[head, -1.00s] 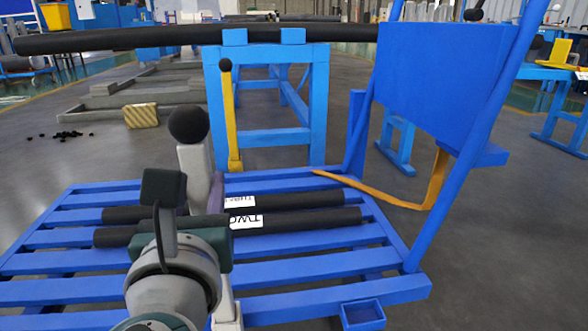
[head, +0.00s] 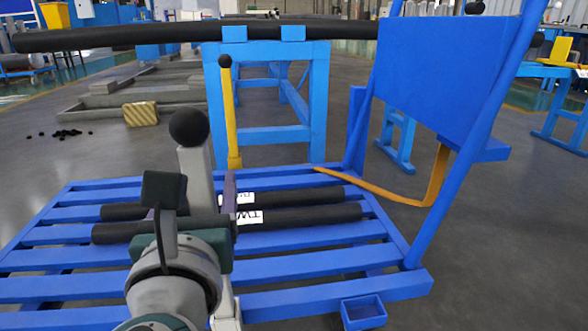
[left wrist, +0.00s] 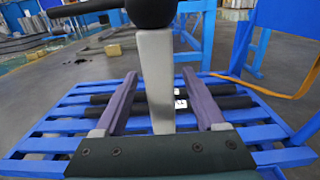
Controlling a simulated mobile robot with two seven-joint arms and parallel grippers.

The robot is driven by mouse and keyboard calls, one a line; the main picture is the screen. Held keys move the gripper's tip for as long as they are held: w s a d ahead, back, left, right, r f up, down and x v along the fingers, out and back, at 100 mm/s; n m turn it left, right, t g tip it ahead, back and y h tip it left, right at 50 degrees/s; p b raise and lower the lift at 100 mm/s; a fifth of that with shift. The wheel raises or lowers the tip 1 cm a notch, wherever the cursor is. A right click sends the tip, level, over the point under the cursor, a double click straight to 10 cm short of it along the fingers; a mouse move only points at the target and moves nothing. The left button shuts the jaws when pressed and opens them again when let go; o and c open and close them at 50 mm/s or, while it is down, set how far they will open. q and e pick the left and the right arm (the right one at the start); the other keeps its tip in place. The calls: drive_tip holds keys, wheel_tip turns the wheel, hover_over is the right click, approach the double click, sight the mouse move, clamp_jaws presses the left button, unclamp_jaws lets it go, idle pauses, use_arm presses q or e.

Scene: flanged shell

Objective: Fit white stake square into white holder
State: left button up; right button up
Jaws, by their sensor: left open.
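The white stake (head: 194,164) is a square post with a black ball on top. It stands close to upright, beyond my left wrist. My left gripper (head: 207,190) is open, with one purple finger on each side of the stake. In the left wrist view the stake (left wrist: 157,85) rises between the spread fingers, with a gap on both sides. A white piece (head: 228,308) shows low beside my wrist; I cannot tell whether it is the holder or the stake's lower part. The stake's foot is hidden by my gripper. My right gripper is not in view.
A blue slatted pallet (head: 300,266) carries black labelled bars (head: 305,215) right by the stake. A yellow lever (head: 230,115) and a blue trestle (head: 318,110) stand behind. A blue panel (head: 440,75) on posts rises at right, with an orange strap (head: 385,198).

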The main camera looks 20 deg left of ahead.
use_arm(q)
drive_tip(key=shift+f, duration=0.1)
drive_tip(key=p+v, duration=0.3)
drive_tip(key=v, duration=0.7)
